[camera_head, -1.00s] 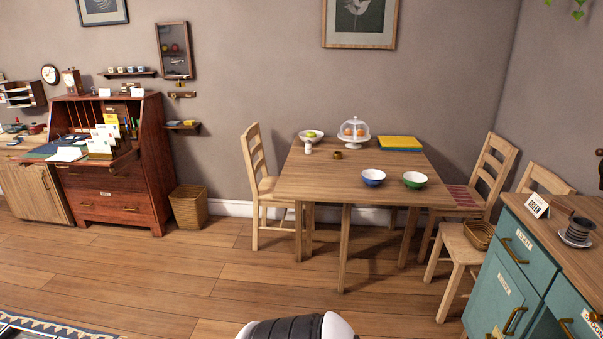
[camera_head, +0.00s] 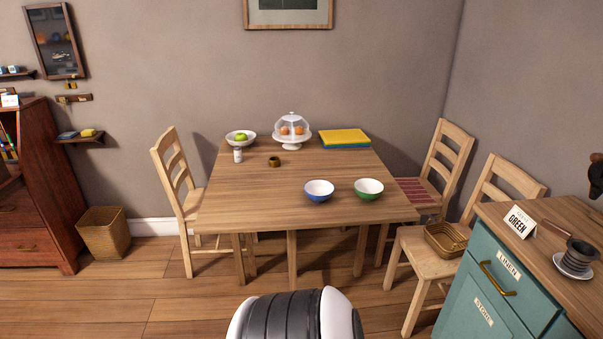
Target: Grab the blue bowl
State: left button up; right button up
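The blue bowl (camera_head: 319,192), white inside, stands upright on the wooden table (camera_head: 254,207) near its front edge. A green bowl (camera_head: 368,190), also white inside, stands just to its right, apart from it. Neither of my grippers shows in the head view. Only a rounded black and white part of my own body is at the bottom centre.
A white bowl with green fruit (camera_head: 241,137), a white shaker (camera_head: 238,156), a domed cake stand (camera_head: 292,131) and a yellow book (camera_head: 344,136) are farther back. Chairs (camera_head: 176,190) flank the table. A teal cabinet (camera_head: 497,290) stands front right. Floor before the table is clear.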

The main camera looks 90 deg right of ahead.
aim_at(318, 191)
jog(key=l+z, duration=0.2)
jog(key=l, duration=0.55)
jog(key=l+z, duration=0.25)
jog(key=l, duration=0.45)
jog(key=l+z, duration=0.15)
jog(key=z, duration=0.2)
jog(key=i+l+z, duration=0.1)
jog(key=z, duration=0.25)
jog(key=i+l+z, duration=0.1)
jog(key=z, duration=0.25)
jog(key=l, duration=0.1)
